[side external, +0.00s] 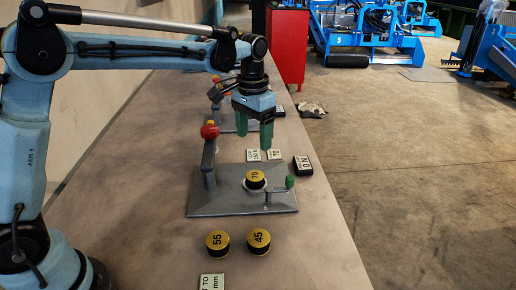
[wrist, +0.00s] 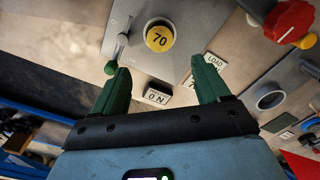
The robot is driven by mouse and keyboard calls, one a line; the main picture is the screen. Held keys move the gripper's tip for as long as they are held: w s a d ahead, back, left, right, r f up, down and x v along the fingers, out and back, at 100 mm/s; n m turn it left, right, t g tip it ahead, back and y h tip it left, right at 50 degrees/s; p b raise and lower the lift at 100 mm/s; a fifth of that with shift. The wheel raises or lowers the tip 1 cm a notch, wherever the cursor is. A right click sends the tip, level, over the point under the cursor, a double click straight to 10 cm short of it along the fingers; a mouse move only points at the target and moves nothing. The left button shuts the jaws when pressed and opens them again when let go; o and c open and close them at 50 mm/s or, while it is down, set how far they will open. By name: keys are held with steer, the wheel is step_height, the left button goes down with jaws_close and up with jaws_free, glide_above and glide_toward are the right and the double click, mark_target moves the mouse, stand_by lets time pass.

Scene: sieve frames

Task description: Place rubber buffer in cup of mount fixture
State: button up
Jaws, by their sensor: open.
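A black rubber buffer with a yellow top marked 70 (side external: 255,177) sits in the round cup of the near mount fixture (side external: 228,204); it also shows in the wrist view (wrist: 159,39), with the pale cup rim around it. Its top looks about level. How deep it sits is hidden. Two more buffers, marked 55 (side external: 217,239) and 45 (side external: 258,238), stand on the bench in front of the fixture. My gripper (side external: 253,147) is open and empty, above and behind the cup. Its green fingers (wrist: 157,68) are apart with nothing between them.
The fixture has a post with a red knob (side external: 209,131) at left and a small green-handled lever (side external: 290,182) at right. A second fixture with an empty cup (wrist: 270,97) stands behind. Label cards (side external: 274,154) and a dark ON display (side external: 302,165) lie nearby. The front bench is mostly clear.

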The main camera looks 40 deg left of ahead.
steer(key=s+a+t, duration=0.1)
steer(key=s+t, duration=0.2)
steer(key=s, duration=0.5)
steer(key=s+a+n+t, duration=0.1)
steer(key=s+t, duration=0.3)
steer(key=s, duration=0.5)
steer(key=shift+s+a, duration=0.25)
steer(key=shift+a, duration=0.15)
